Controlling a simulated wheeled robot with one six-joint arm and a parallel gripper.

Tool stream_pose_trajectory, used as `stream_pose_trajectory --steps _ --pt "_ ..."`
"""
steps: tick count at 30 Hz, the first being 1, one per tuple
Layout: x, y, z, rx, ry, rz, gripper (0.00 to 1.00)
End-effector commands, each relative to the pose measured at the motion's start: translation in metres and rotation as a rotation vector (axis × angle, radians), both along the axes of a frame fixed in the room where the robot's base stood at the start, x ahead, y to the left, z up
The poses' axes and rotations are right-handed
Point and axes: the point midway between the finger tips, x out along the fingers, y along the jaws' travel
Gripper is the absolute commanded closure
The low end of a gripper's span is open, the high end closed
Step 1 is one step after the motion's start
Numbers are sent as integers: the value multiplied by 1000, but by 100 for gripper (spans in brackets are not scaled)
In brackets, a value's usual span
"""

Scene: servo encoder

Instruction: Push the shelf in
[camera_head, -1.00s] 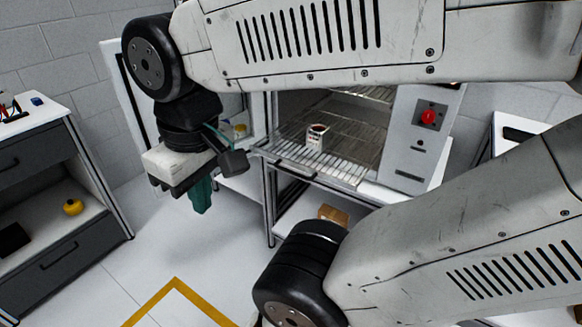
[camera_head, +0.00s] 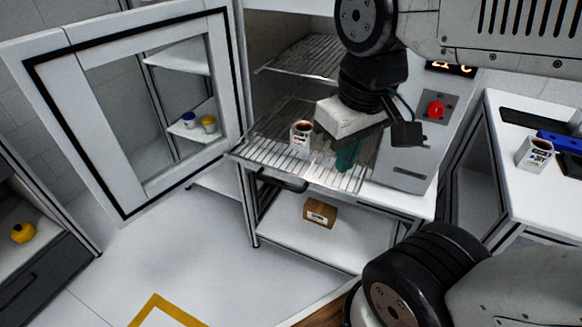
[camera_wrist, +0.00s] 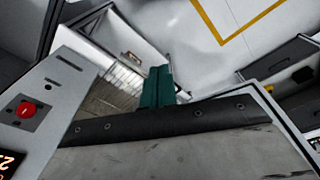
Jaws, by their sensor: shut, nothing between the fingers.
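The lower wire shelf (camera_head: 275,153) sticks out of the front of the open cabinet (camera_head: 409,150) in the head view. A small white container with a dark reddish-brown top (camera_head: 302,138) stands upright on it. My gripper (camera_head: 345,160) has green fingers, shut and empty, pointing down. In the head view the fingers overlap the right part of the shelf, right of the container. I cannot tell whether they touch the shelf. In the wrist view, my gripper (camera_wrist: 156,88) shows in front of part of the shelf (camera_wrist: 122,77), and the container is not clear.
The cabinet's glass door (camera_head: 70,115) is swung open to the left. An upper wire shelf (camera_head: 305,58) sits above. A red knob (camera_head: 436,109) is on the right panel. Below is a bay with a brown box (camera_head: 320,212). A white table (camera_head: 545,195) stands right. The floor at left is clear.

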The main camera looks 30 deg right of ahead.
Motion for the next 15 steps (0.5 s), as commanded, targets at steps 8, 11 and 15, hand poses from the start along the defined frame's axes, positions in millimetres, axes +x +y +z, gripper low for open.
stream_pose_trajectory --steps 8,11,15 --pt "80 17 -24 -146 58 667 100" --pt "117 32 -42 -211 87 1006 100" --pt "162 61 -76 -284 132 1461 100"
